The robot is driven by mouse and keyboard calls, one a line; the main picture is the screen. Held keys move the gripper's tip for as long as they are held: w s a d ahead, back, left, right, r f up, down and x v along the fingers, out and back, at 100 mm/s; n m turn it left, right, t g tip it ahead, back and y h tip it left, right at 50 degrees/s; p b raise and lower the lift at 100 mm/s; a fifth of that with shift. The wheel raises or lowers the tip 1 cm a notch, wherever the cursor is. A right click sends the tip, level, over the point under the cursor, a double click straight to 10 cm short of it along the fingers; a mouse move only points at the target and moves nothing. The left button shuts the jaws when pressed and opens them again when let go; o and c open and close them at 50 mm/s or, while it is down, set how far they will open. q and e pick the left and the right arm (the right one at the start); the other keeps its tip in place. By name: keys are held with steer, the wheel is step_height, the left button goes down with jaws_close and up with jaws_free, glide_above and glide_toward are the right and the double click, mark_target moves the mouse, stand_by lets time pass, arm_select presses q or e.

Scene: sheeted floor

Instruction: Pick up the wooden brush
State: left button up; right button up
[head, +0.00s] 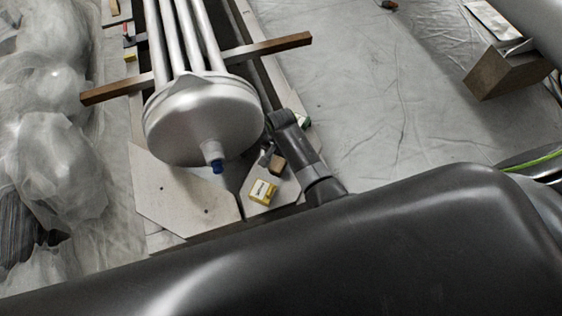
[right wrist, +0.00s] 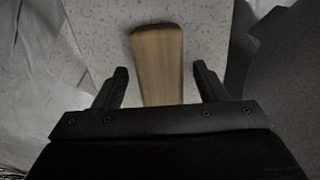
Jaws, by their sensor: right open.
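The wooden brush (right wrist: 157,60) shows in the right wrist view as a brown wooden piece, wider at the far end. It lies on a pale speckled board, and its near end is hidden behind my gripper's body. My right gripper (right wrist: 158,85) is open, with one finger on each side of the wood and a gap to both. In the head view the brush (head: 278,163) is a small brown piece beside my right gripper (head: 268,156). My left gripper is not in view.
A large metal cylinder with pipes (head: 200,120) lies just behind, over a wooden beam (head: 270,47). Plastic-wrapped bulk (head: 50,160) fills the left. The sheeted floor (head: 380,110) at right is largely clear.

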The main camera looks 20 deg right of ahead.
steer(key=shift+f, duration=0.15)
steer(key=c, duration=1.1)
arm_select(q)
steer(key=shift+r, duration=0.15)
